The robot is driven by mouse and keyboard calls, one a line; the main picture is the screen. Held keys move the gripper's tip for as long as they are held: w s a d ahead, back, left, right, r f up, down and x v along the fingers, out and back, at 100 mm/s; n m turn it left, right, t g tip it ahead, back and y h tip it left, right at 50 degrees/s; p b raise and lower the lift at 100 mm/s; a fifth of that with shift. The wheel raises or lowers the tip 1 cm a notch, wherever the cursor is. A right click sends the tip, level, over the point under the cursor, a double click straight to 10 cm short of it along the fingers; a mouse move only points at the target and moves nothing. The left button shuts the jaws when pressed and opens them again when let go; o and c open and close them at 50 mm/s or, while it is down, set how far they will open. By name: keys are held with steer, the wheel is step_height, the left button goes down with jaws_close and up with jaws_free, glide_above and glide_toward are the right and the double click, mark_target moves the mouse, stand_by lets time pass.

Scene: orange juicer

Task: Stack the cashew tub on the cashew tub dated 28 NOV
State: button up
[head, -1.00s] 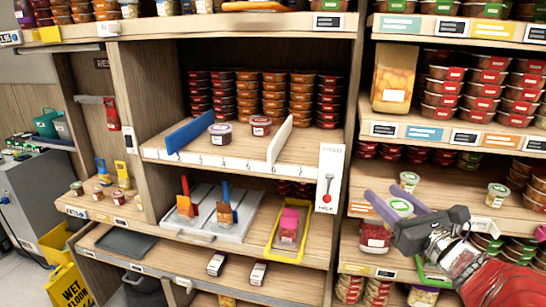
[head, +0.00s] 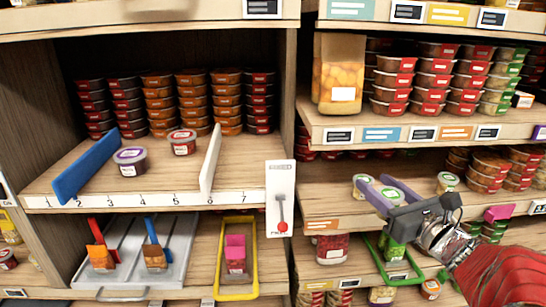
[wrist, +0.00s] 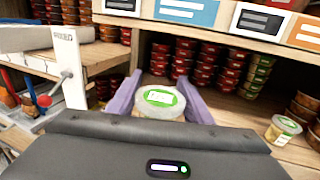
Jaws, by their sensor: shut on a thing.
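My gripper (head: 383,190), with purple fingers, is shut on a small clear tub with a green-rimmed lid and white label (head: 393,195). This held tub also shows in the wrist view (wrist: 160,99), between the fingers. A similar tub (head: 362,186) stands on the middle right shelf, left of the held one and partly behind a finger. Another similar tub (head: 447,182) stands on that shelf to the right, also in the wrist view (wrist: 283,130), apart from my gripper. The dates are too small to read, so I cannot tell which tub is 28 NOV.
The middle right shelf (head: 325,200) has a priced front edge and stacked red-labelled containers behind. A wooden upright and a white lever panel (head: 280,198) stand to the left. A green tray (head: 385,262) lies below. Bare shelf shows between the held and right tubs.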

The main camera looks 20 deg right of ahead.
steer(key=shift+d, duration=0.25)
steer(key=s+d+r+m+h, duration=0.1)
steer(key=d+r+m+h, duration=0.1)
steer(key=d+h, duration=0.1)
steer(key=shift+s+r, duration=0.35)
steer(key=shift+r, duration=0.05)
